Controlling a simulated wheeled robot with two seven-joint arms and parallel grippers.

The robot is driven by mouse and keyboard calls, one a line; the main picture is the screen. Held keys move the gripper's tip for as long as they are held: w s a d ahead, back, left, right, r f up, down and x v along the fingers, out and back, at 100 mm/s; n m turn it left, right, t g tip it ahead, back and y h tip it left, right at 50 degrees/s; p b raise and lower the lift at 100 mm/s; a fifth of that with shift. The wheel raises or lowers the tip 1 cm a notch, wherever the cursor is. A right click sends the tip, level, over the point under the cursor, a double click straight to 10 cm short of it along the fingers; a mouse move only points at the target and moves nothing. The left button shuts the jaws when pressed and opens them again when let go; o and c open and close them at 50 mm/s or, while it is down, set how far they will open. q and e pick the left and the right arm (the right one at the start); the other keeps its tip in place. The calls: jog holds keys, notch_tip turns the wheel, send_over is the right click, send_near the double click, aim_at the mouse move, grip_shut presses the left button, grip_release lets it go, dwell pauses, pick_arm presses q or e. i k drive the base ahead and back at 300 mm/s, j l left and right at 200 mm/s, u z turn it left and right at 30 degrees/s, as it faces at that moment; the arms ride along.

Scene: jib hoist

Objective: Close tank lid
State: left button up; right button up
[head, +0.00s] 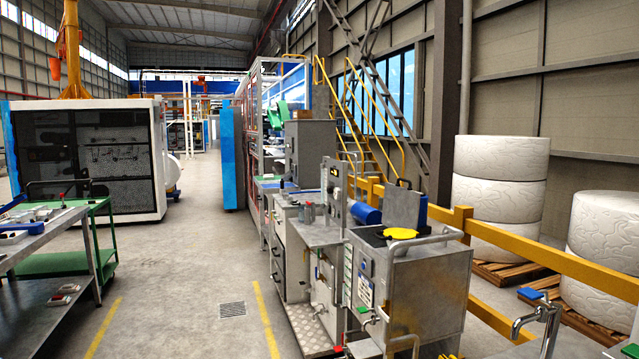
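A grey metal tank (418,285) stands right of the middle in the head view. A flat grey panel, which looks like its lid (402,208), stands raised at the back of the tank top, with a dark handle (403,184) at its upper edge. In front of it the top shows a dark area (368,237), which looks like the opening. A yellow round piece (400,233) sits at the top beside it. A bent metal rail (428,243) runs along the right of the top. Neither of my grippers shows.
Grey cabinets (312,240) adjoin the tank on the left. A yellow guard rail (540,262) runs behind and to the right. A metal pipe fitting (538,318) stands at the lower right. A workbench (45,240) is at the left. The floor (190,290) between is largely clear.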

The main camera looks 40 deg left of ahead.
aim_at(401, 209)
jog(key=u, duration=0.9)
jog(key=i+j+u, duration=0.1)
jog(key=i+j, duration=0.15)
jog(key=i, duration=0.15)
jog(key=i+j, duration=0.25)
jog(key=i, duration=0.15)
jog(key=u, duration=0.05)
